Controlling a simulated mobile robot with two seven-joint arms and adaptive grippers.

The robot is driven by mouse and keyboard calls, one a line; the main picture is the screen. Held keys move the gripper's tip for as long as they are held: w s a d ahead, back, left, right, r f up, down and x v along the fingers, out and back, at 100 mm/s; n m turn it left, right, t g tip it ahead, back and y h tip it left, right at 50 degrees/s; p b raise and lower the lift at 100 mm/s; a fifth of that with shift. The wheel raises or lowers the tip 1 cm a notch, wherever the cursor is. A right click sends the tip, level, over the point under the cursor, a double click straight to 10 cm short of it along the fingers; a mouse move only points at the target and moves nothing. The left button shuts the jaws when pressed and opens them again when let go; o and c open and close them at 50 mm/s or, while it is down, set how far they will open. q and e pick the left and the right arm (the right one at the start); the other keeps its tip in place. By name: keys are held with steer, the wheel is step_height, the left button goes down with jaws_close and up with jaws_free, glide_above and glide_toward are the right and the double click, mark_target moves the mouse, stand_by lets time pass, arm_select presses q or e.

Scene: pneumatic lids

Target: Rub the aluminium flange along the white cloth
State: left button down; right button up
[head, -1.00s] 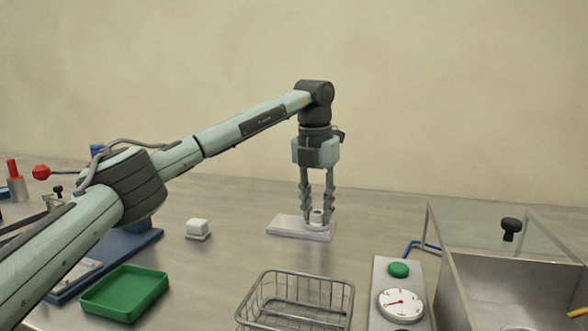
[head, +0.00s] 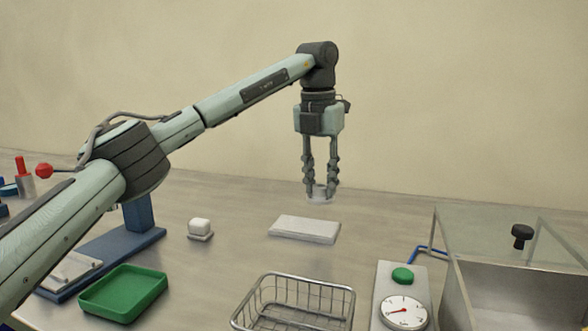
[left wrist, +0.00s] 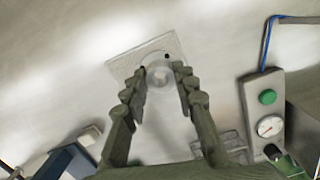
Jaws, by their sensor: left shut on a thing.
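My left gripper (head: 320,192) is shut on the aluminium flange (head: 319,199), a small pale round piece. It holds the flange in the air above the white cloth, with a gap between them. The white cloth (head: 304,230) is a flat pale rectangular pad on the table. In the left wrist view the flange (left wrist: 160,75) sits between the fingertips, in front of the cloth (left wrist: 122,66), and hides part of it. My right gripper is in neither view.
A small white block (head: 200,228) stands left of the cloth. A green tray (head: 124,312) and a wire basket (head: 262,290) are nearer. A panel with a green button (head: 402,275) and a gauge (head: 404,311) stands right, beside a clear-walled box (head: 510,285).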

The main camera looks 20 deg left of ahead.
arm_select(q)
steer(key=shift+r, duration=0.9)
